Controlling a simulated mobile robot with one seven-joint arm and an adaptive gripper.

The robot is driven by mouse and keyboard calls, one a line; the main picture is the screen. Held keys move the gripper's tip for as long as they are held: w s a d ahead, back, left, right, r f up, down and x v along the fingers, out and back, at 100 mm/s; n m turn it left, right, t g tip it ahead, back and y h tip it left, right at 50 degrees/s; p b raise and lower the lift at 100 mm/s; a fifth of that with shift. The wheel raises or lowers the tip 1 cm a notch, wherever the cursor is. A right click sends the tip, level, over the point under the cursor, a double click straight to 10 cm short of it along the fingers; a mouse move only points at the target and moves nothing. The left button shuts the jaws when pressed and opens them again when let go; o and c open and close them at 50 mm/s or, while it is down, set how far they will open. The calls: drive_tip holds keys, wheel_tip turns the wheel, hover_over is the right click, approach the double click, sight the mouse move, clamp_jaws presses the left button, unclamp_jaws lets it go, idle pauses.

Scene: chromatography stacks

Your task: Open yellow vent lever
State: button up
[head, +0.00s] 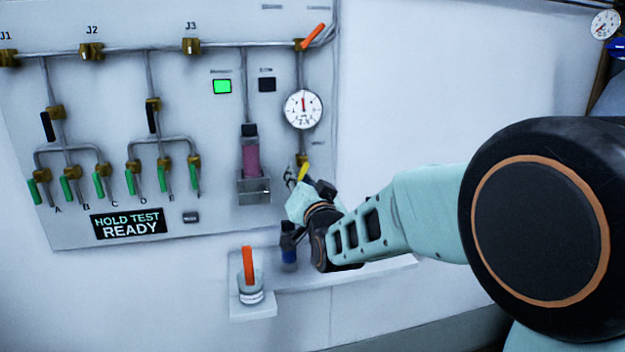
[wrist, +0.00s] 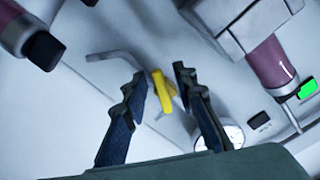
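The yellow vent lever (head: 303,171) is a small handle on a brass valve below the round gauge, on the white panel. In the head view it tilts slightly and shows just above my gripper (head: 293,178), partly hidden by it. In the wrist view, the yellow lever (wrist: 162,92) stands between the two dark fingers of my gripper (wrist: 160,75). The fingers are apart, with visible gaps on both sides of the lever. I cannot tell exactly how deep the lever sits between them.
A purple column (head: 251,158) sits in a bracket (head: 254,188) left of the lever. The gauge (head: 303,109) and an orange lever (head: 313,37) are above. A shelf (head: 345,277) below holds a cup (head: 250,290) with an orange item. The display (head: 127,223) reads "HOLD TEST READY".

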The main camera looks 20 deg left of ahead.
drive_tip(key=shift+w+a, duration=0.15)
drive_tip(key=shift+w, duration=0.15)
drive_tip(key=shift+c, duration=0.3)
clamp_jaws()
drive_tip(key=shift+f+n+b, duration=0.1)
drive_tip(key=shift+n+b, duration=0.2)
drive_tip(key=shift+b, duration=0.1)
drive_tip(key=shift+f+b, duration=0.1)
drive_tip(key=shift+b, duration=0.2)
drive_tip(key=shift+w+d+f+n+b, duration=0.1)
drive_tip(key=shift+d+n+b, duration=0.1)
drive_tip(key=shift+n+b, duration=0.35)
drive_tip(key=shift+w+d+n+b, duration=0.1)
drive_tip(key=shift+d+n+b, duration=0.05)
drive_tip(key=shift+n+b, duration=0.4)
drive_tip(key=shift+w+d+n+b, duration=0.1)
drive_tip(key=shift+d+n+b, duration=0.1)
drive_tip(key=shift+n+b, duration=0.5)
drive_tip(key=shift+w+d+n+b, duration=0.15)
drive_tip(key=shift+n+b, duration=0.2)
drive_tip(key=shift+n, duration=0.55)
